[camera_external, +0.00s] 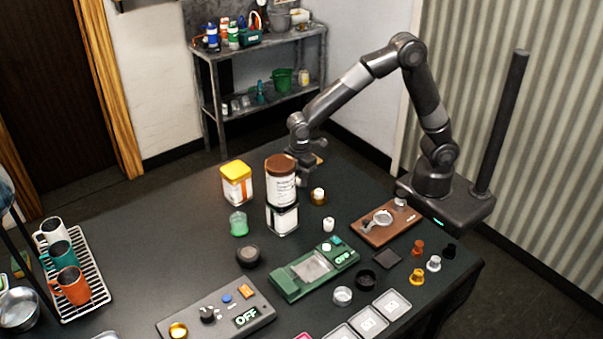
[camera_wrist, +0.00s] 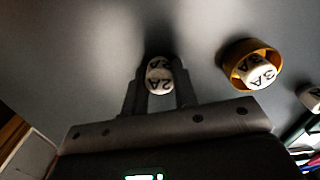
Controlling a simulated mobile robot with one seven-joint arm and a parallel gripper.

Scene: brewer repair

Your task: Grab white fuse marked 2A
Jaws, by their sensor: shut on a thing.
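In the wrist view, a white fuse (camera_wrist: 159,83) marked 2A sits between the two fingers of my gripper (camera_wrist: 160,92), which is shut on it. In the external view, my gripper (camera_external: 306,168) is low over the far part of the dark table, just behind the brown-lidded jar. The jar partly hides the gripper there, and I cannot make out the held fuse in that view. I cannot tell whether the fuse still touches the table.
A white fuse (camera_wrist: 257,72) marked 3A stands in a brass-coloured ring to the right. Another white fuse (camera_external: 328,224) stands nearer the camera. The brown-lidded jar (camera_external: 281,180) and a yellow-lidded jar (camera_external: 236,184) stand close by. A green device (camera_external: 288,285) lies in front.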

